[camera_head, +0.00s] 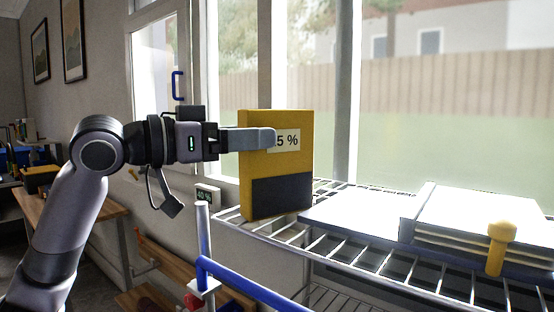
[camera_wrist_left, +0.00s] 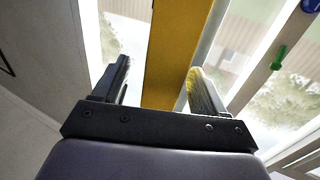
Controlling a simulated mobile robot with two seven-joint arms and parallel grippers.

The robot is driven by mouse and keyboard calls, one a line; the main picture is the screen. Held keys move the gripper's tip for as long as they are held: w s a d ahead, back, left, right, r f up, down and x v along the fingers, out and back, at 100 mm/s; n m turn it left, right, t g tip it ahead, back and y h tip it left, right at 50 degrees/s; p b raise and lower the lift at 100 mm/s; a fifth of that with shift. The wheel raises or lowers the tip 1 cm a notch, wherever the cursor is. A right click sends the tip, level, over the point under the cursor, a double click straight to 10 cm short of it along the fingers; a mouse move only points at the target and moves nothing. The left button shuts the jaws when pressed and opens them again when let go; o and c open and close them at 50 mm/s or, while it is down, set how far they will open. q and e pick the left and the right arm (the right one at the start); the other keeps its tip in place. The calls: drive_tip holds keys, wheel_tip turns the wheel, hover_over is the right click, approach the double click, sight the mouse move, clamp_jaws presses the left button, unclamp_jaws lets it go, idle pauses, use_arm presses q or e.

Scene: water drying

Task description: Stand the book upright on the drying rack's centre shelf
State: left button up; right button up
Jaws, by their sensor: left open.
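The book (camera_head: 292,165) is yellow, with a white label ending in "5 %" and a dark panel low on its front. It stands upright at the left end of the wire drying rack (camera_head: 340,250), its bottom edge at the rack's wires. My left gripper (camera_head: 268,139) is open, with one finger across the book's front near the label. In the left wrist view the book (camera_wrist_left: 178,45) lies between the two open fingers. The right finger looks close to it and a gap shows at the left finger. My right gripper is not in view.
A stack of pale flat books (camera_head: 470,222) lies on the rack at the right, with a yellow knobbed peg (camera_head: 498,248) in front. A blue rail (camera_head: 250,284) runs before the rack. A small "40 %" display (camera_head: 208,195) is on the wall. The window is behind.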

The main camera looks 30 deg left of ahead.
use_arm(q)
drive_tip(key=p+x, duration=0.1)
drive_tip(key=x, duration=0.4)
drive_tip(key=shift+a, duration=0.15)
drive_tip(key=c, duration=1.3)
drive_tip(key=shift+r, duration=0.1)
clamp_jaws()
drive_tip(key=shift+r, duration=0.1)
